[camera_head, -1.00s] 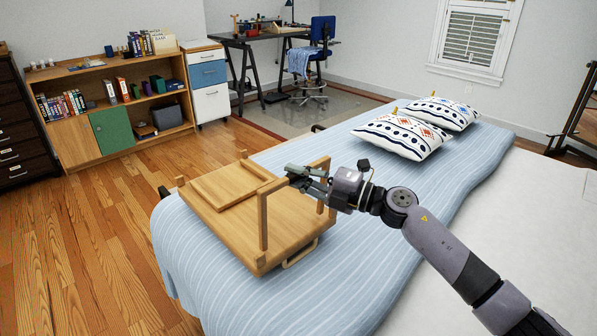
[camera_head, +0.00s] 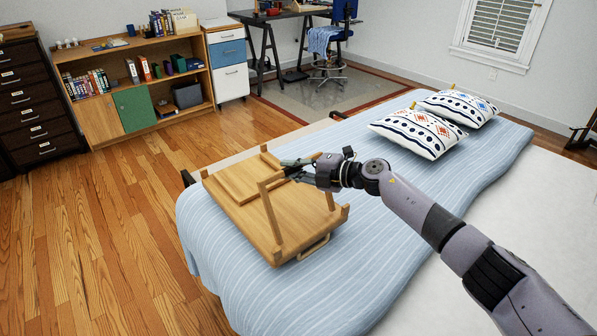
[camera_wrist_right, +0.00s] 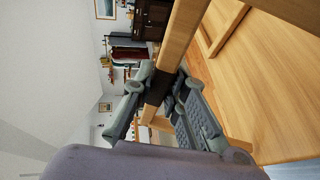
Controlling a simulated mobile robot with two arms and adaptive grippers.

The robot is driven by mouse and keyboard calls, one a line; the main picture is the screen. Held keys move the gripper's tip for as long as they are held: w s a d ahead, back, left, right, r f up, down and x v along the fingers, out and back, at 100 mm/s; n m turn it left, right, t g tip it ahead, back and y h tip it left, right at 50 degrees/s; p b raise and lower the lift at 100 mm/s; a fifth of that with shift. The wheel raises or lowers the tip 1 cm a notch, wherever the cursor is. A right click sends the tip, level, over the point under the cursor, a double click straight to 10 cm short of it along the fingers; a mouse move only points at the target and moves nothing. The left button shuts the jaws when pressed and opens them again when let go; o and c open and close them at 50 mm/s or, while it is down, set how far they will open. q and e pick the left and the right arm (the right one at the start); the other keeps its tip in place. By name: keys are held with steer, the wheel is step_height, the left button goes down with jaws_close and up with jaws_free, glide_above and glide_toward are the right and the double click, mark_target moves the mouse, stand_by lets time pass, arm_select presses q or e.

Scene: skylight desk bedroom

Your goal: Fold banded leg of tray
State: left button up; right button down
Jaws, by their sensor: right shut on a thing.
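The wooden tray (camera_head: 310,212) lies upside down on the bed, underside up. One leg frame (camera_head: 236,184) lies flat against the tray at its far left part. The other leg frame (camera_head: 270,214) stands raised from the near right part and leans toward the tray's middle. My right gripper (camera_head: 294,170) is shut on the top bar of this raised leg. In the right wrist view the bar of the banded leg (camera_wrist_right: 183,38) runs between the fingers (camera_wrist_right: 160,95), with a dark band where they grip. My left gripper is not in view.
The bed's blue striped cover (camera_head: 365,240) is clear around the tray. Two patterned pillows (camera_head: 415,133) lie farther back. A bookshelf (camera_head: 120,130) stands on the wooden floor at the left. A small loop handle (camera_head: 314,248) sticks out from the tray's near side.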

steer(key=shift+w+a+f+b, duration=0.4)
steer(key=shift+w+f+b, duration=0.05)
steer(key=shift+w+f, duration=0.05)
steer(key=shift+f, duration=0.1)
steer(key=c, duration=1.6)
jaws_free()
steer(key=v, duration=1.2)
